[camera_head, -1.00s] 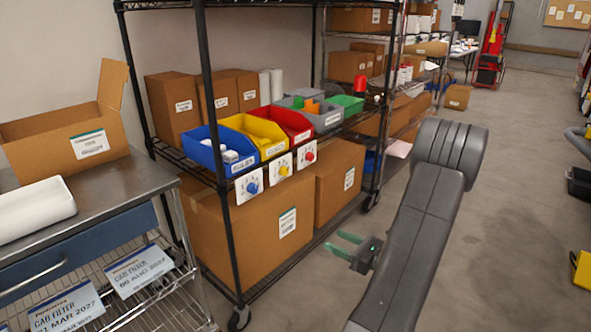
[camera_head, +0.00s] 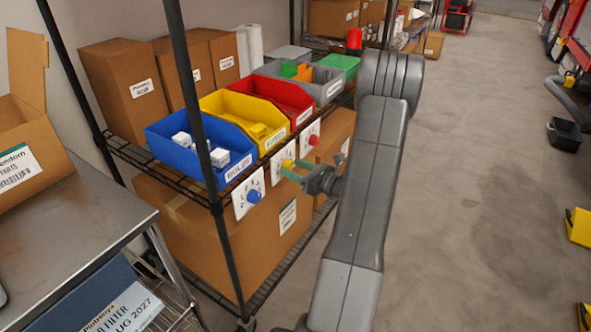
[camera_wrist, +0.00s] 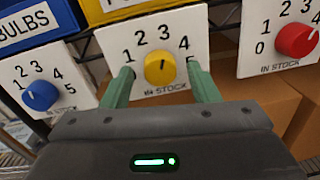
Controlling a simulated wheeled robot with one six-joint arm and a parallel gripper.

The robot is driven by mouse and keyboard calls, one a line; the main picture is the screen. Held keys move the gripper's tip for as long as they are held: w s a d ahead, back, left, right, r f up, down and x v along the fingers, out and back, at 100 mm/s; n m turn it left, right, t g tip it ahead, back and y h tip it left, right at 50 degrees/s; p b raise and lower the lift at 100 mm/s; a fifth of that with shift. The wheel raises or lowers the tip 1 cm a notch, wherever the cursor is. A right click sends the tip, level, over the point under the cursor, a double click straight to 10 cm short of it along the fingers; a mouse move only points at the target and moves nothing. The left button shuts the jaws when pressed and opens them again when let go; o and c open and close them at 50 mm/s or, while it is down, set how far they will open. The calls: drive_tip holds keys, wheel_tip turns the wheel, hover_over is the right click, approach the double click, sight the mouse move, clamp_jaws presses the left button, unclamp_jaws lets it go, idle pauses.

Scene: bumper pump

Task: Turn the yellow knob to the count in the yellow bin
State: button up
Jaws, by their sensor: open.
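The yellow knob (camera_wrist: 160,68) sits on a white dial plate (camera_wrist: 175,20) with a printed scale and "IN STOCK" below. The left finger covers the 0 position. My gripper (camera_wrist: 159,74) is open, with one green finger on each side of the knob; I cannot tell whether they touch it. In the head view my gripper (camera_head: 292,170) is at the yellow knob (camera_head: 288,163), under the yellow bin (camera_head: 225,104). The bin holds some yellow items (camera_head: 260,131), partly hidden by its walls, their count unclear.
A blue bin (camera_head: 170,160) with white boxes and a red bin (camera_head: 272,92) flank the yellow one. Blue (camera_wrist: 40,95) and red (camera_wrist: 296,39) knobs sit on plates either side. A shelf post (camera_head: 195,90) stands left.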

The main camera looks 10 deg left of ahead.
drive_tip(key=shift+a, duration=0.1)
drive_tip(key=c, duration=1)
drive_tip(key=shift+f+b, duration=0.1)
drive_tip(key=shift+b, duration=0.25)
drive_tip(key=n+b, duration=0.2)
drive_tip(key=b, duration=0.1)
drive_tip(key=n+b, duration=0.1)
drive_tip(key=shift+w+f+n, duration=0.1)
drive_tip(key=shift+f+n, duration=0.15)
drive_tip(key=shift+n, duration=0.15)
drive_tip(key=n+b, duration=0.4)
drive_tip(key=b, duration=0.2)
drive_tip(key=shift+n, duration=0.3)
drive_tip(key=n+b, duration=0.5)
drive_tip(key=b, duration=0.1)
drive_tip(key=shift+y, duration=0.4)
drive_tip(key=n+b, duration=0.2)
drive_tip(key=b, duration=0.1)
drive_tip(key=shift+r+n, duration=0.15)
drive_tip(key=shift+n, duration=0.25)
drive_tip(key=shift+r+g, duration=0.1)
drive_tip(key=shift+g, duration=0.2)
